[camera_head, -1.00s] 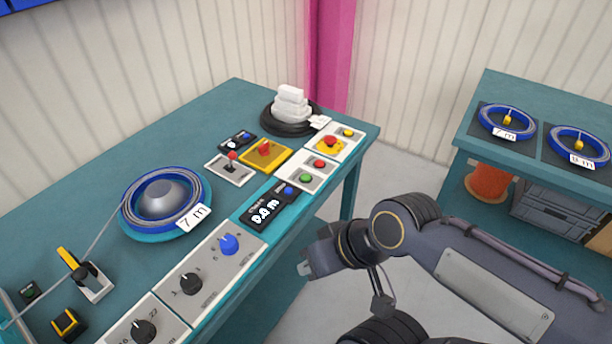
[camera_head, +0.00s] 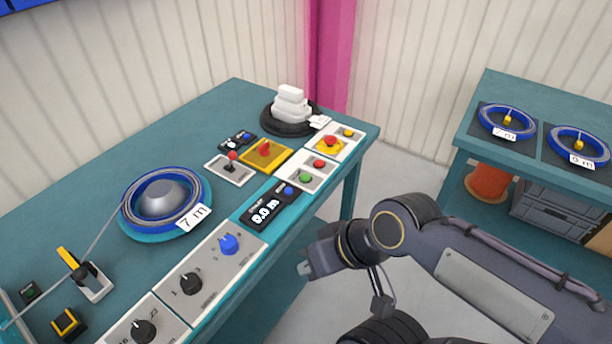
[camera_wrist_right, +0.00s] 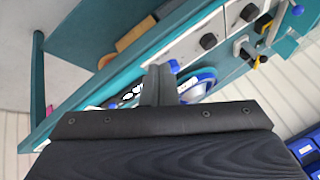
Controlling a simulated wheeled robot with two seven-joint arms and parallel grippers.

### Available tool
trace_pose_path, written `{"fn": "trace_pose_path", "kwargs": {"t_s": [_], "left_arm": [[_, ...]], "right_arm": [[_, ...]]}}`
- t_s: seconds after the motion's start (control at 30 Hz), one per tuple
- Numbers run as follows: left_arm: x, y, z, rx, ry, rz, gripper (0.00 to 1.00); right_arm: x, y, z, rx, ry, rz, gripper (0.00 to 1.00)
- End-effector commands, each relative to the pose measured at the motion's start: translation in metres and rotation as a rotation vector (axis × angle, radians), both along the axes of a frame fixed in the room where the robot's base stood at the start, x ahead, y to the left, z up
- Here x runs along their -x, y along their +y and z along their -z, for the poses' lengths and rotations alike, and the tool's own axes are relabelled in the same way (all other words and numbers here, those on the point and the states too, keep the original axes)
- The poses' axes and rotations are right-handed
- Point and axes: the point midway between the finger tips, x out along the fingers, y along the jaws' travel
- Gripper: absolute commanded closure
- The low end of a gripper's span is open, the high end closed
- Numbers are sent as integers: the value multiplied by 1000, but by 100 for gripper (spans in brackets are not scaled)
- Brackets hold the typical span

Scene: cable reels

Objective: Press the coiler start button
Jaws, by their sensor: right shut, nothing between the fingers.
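The control strip runs along the table's front edge. A small panel on it holds a green button (camera_head: 306,178) and a red button (camera_head: 320,163); which one starts the coiler is not legible. A black display (camera_head: 268,211) beside it reads about 0.0 m, with a blue button (camera_head: 289,190) at its corner. The coiler (camera_head: 160,200) holds blue cable with a 7 m tag. My right gripper (camera_head: 306,268) is shut and empty, off the table's front edge, below and apart from the buttons. Its fingers also show in the right wrist view (camera_wrist_right: 157,85). My left gripper is not in view.
A red mushroom button on yellow (camera_head: 330,142), a yellow plate with a red switch (camera_head: 265,152) and a red-knobbed lever (camera_head: 231,160) stand near the panel. Another table (camera_head: 520,165) with tagged reels stands at right.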

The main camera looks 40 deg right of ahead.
Motion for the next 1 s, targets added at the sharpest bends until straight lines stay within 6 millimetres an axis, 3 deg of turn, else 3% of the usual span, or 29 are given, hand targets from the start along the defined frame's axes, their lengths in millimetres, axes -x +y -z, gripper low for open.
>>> {"fn": "trace_pose_path", "kwargs": {"t_s": [0.23,0.37,0.53,0.67,0.8,1.0], "left_arm": [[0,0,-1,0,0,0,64],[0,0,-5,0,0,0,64],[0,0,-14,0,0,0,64],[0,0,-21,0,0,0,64],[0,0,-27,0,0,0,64],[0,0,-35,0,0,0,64]], "right_arm": [[-4,0,-3,-17,5,20,100],[-28,-4,-17,-113,27,133,100],[-94,-24,-43,-357,85,453,100],[-152,-55,-50,-556,128,746,100],[-207,-97,-42,-749,167,1060,100],[-262,-160,-13,-968,188,1453,100]]}}
